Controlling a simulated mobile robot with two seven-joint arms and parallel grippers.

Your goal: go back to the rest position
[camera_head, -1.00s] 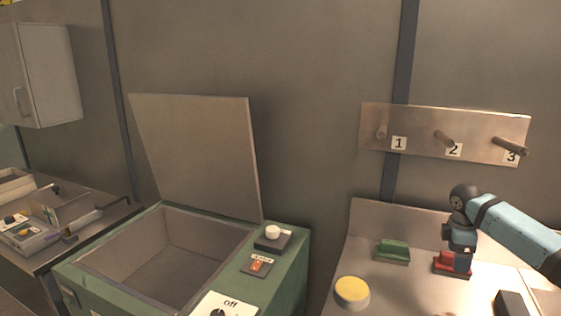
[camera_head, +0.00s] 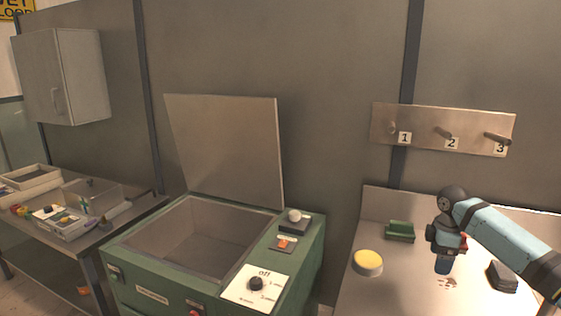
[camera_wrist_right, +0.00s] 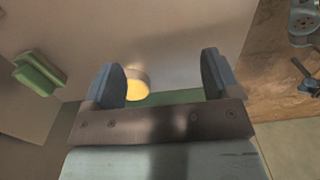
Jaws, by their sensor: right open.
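My right gripper (camera_head: 444,264) hangs above the metal worktable on the right, jaws pointing down, with my blue arm coming in from the right edge. In the right wrist view its two fingers (camera_wrist_right: 160,78) stand wide apart with nothing gripped. A yellow-topped round piece (camera_wrist_right: 137,84) shows beyond the gap between them, apart from the fingers. A small red part (camera_head: 463,243) shows behind the gripper, mostly hidden by it. My left gripper is in neither view.
The green vacuum chamber (camera_head: 158,277) stands with its lid (camera_head: 228,150) raised. On the worktable are the yellow-topped piece (camera_head: 367,262), a green block (camera_head: 400,231) and a dark block (camera_head: 502,277). A numbered peg rack (camera_head: 424,127) is on the wall. A side table (camera_head: 119,230) is left.

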